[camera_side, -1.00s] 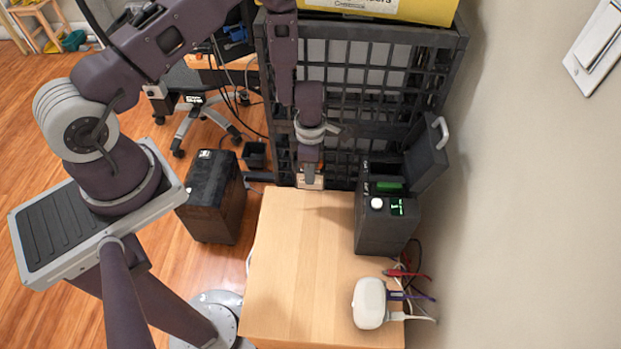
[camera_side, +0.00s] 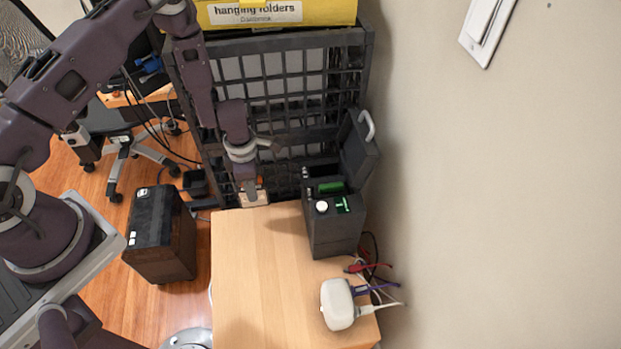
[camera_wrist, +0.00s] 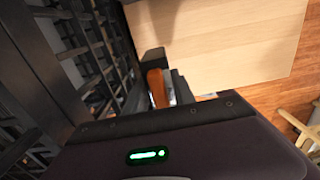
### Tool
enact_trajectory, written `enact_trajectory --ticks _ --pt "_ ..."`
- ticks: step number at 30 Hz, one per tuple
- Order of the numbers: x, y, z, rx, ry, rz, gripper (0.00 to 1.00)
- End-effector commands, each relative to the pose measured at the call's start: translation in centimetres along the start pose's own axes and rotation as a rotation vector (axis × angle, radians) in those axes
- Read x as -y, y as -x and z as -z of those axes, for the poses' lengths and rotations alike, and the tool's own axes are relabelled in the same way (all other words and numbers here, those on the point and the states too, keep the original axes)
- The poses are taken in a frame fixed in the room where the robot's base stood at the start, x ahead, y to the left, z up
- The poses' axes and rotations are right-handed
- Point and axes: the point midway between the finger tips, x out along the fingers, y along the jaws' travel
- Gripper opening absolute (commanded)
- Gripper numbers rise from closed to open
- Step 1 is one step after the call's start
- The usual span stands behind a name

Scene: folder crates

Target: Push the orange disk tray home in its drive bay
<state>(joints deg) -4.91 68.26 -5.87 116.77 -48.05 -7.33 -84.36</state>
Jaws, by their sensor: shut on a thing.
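My gripper (camera_side: 250,194) is at the back edge of the wooden table, in front of the dark grid-sided crates, pointing down. It is shut on a small orange piece (camera_side: 260,182), which I take to be the disk tray. In the wrist view the orange tray (camera_wrist: 155,88) shows partly, between the dark fingers; the rest of it is hidden. A black box (camera_side: 335,225) with a raised lid, a green slot, a white knob and a green-lit panel stands on the table, right of my gripper. I cannot tell which opening is the drive bay.
The wooden table (camera_side: 255,270) is mostly clear. A white rounded device (camera_side: 338,304) with coloured cables lies at its right front. The grid crate (camera_side: 290,85) stands behind, with a yellow folder box (camera_side: 275,12) on top. A black case (camera_side: 160,235) stands left on the floor.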

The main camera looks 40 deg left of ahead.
Motion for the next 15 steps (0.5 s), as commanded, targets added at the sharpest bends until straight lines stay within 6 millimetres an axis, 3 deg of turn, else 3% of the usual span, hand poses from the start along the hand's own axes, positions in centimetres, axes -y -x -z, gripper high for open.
enact_trajectory --ticks 2,5,10,15 --pt "0.0 0.1 0.0 0.000 0.000 -0.001 0.00" --pt "-0.1 2.1 -0.1 0.002 -0.002 -0.005 0.00" --pt "0.0 9.6 -0.3 0.007 -0.007 -0.010 0.00" --pt "0.0 14.4 -0.2 0.005 -0.005 -0.006 0.00"
